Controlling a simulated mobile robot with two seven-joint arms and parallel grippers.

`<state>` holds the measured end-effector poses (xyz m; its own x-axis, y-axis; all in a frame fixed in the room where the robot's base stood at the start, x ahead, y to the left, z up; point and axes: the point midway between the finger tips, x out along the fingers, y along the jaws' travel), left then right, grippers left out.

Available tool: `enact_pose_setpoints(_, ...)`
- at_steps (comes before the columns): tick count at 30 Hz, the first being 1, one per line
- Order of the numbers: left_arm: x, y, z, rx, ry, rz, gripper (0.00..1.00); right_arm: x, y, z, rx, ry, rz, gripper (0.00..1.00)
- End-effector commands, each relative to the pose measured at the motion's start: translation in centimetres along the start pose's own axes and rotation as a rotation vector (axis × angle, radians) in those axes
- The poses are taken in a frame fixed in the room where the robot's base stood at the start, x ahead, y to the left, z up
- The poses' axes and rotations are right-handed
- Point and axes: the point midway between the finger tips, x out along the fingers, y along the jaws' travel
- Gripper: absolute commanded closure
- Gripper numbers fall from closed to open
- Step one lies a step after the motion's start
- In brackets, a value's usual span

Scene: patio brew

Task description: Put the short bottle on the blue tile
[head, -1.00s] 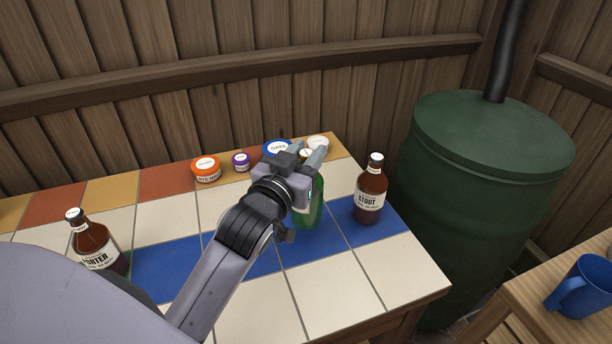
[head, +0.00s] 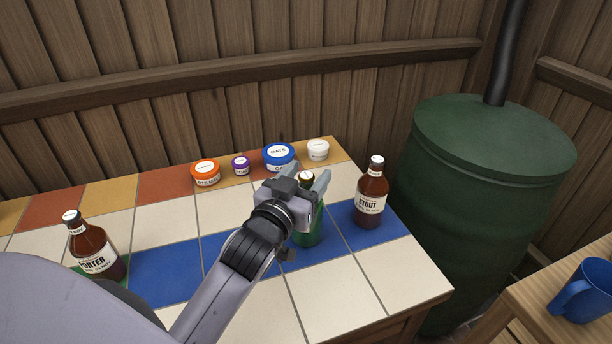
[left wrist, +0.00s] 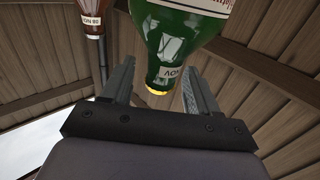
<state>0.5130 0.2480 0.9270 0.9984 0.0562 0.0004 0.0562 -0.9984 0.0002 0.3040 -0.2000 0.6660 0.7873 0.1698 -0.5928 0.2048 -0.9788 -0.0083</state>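A green bottle (head: 312,228) with a gold cap stands upright on the row of blue tiles (head: 262,262), partly hidden by my left gripper. My left gripper (head: 307,178) is at its neck, with a finger on each side of the cap. In the left wrist view, which is upside down, the green bottle (left wrist: 178,45) lies between the open fingers with gaps beside its neck. A brown STOUT bottle (head: 370,197) stands to its right, and a brown PORTER bottle (head: 95,248) stands far left. My right gripper is not in view.
Orange (head: 205,173), purple (head: 240,166), blue (head: 278,158) and white (head: 317,150) jars line the back edge. A green barrel (head: 480,200) stands right of the table. A blue mug (head: 583,290) sits on a wooden side table. The front white tiles (head: 345,290) are clear.

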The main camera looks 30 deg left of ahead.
Motion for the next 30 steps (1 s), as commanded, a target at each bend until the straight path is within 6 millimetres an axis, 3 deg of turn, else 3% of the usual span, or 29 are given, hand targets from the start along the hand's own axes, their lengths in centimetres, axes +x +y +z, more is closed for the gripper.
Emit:
enact_pose_setpoints(8, -0.5, 0.0, -0.2, 0.000, -0.001, 0.000, 0.41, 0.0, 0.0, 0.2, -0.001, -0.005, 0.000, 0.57)
enact_pose_setpoints(24, -8.7, 0.0, -0.1, -0.001, -0.002, -0.001, 0.41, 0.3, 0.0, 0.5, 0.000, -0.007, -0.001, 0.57)
enact_pose_setpoints(30, -10.9, 0.0, -0.2, 0.000, -0.001, 0.000, 0.41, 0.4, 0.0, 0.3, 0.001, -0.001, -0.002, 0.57)
